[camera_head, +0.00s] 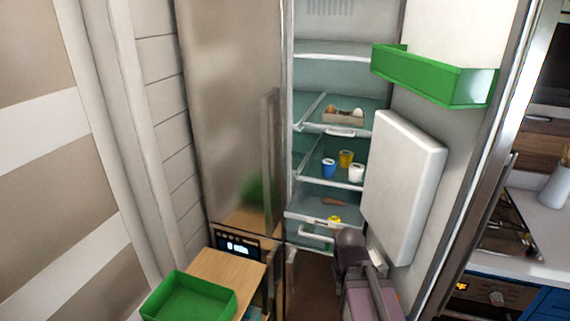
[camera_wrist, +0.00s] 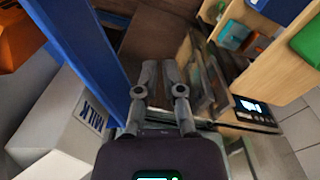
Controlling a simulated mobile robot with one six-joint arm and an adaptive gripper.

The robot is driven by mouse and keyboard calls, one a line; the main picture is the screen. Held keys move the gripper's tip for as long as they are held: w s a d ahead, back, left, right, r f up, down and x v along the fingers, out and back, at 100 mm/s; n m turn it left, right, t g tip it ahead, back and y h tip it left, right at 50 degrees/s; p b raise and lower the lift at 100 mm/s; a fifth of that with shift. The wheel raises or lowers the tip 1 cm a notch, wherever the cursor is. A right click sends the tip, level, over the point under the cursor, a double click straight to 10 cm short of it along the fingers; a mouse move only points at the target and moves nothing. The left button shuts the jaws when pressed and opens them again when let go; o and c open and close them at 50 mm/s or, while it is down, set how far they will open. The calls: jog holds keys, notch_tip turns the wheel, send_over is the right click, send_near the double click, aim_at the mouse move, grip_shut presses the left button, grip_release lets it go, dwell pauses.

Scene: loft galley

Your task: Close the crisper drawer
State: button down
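The fridge stands open in the head view. Low inside it is a clear-fronted crisper drawer (camera_head: 300,214) with a long brown item (camera_head: 333,202) and a yellow item (camera_head: 334,219) in or behind it. A pale handle bar (camera_head: 316,235) shows just below. How far the drawer stands out is hard to tell. My arm rises in front of the fridge's lower right, and my gripper's tips are hidden there. In the wrist view my gripper (camera_wrist: 160,66) has its two fingers drawn together with nothing seen between them. I cannot make out the drawer in that view.
The open fridge door (camera_head: 410,190) with a green bin (camera_head: 430,75) stands on the right. Cups and an egg tray (camera_head: 343,115) sit on upper shelves. A wooden cart (camera_head: 222,268) with a green tray (camera_head: 190,298) stands lower left. A blue panel (camera_wrist: 85,50) flanks my gripper's left.

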jog(key=w+a+f+n+t+h+b, duration=0.4)
jog(key=w+a+n+t+h+b, duration=0.5)
jog(key=n, duration=0.7)
jog(key=w+a+r+n+t+y+b, duration=0.1)
jog(key=a+n+t+b, duration=0.3)
jog(key=a+n, duration=0.4)
jog(key=w+a+r+n+t+y+b, duration=0.2)
jog(key=a+n, duration=0.5)
jog(key=a, duration=0.6)
jog(key=w+r+t+b, duration=0.1)
jog(key=t+b, duration=0.1)
jog(key=b, duration=0.1)
jog(key=shift+w+a+n, duration=0.2)
jog(key=shift+w+n, duration=0.15)
jog(key=shift+n, duration=0.05)
